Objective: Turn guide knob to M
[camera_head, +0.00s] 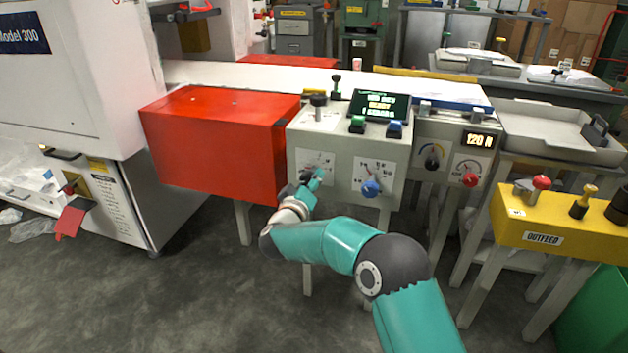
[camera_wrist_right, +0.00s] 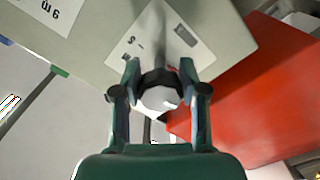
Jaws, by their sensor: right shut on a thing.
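The grey control console (camera_head: 350,143) stands in the middle of the head view. Its front has a left dial plate (camera_head: 314,161) and, to the right, another plate with a blue knob (camera_head: 371,188). My right gripper (camera_head: 309,182) is at the left dial. The wrist view shows its two fingers (camera_wrist_right: 159,78) shut on a dark knob with a pale face (camera_wrist_right: 161,98), which I take to be the guide knob. The white dial plate (camera_wrist_right: 178,38) shows behind it; its markings are too small or covered to read surely. The knob's pointer is hidden. My left gripper is not in view.
A red box (camera_head: 215,140) adjoins the console on the left; it also shows close by in the wrist view (camera_wrist_right: 265,90). Right of the console is a gauge panel (camera_head: 452,150) with a "120" display. A yellow outfeed box (camera_head: 545,225) stands further right.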

